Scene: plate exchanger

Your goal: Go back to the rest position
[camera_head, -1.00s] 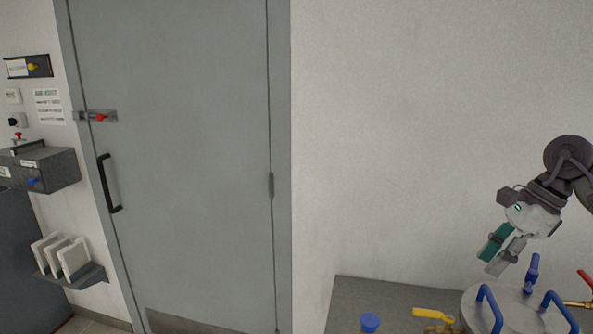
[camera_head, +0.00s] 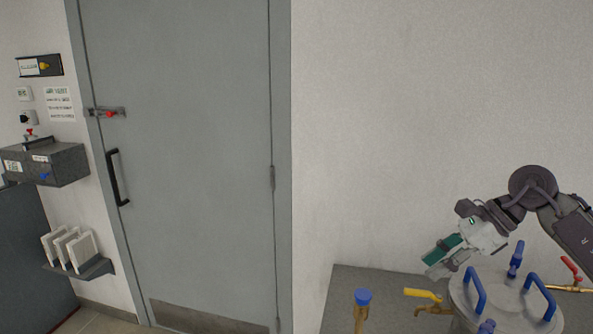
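My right gripper (camera_head: 440,257) is at the right, with its fingers pointing down and left above the grey counter. One finger side shows green and the other pale grey. The two sides lie close together, and I cannot tell whether they are apart or shut. No separate object is clearly visible between them. It is just left of the round grey lid with blue handles and above the yellow lever. My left gripper is not in view.
The round lid (camera_head: 497,296) has blue handles standing up. A yellow lever (camera_head: 422,294), a blue-capped post (camera_head: 363,297) and a red-handled valve (camera_head: 570,267) are close by. A grey door (camera_head: 190,150) is at left, beside a shelf of white plates (camera_head: 84,268).

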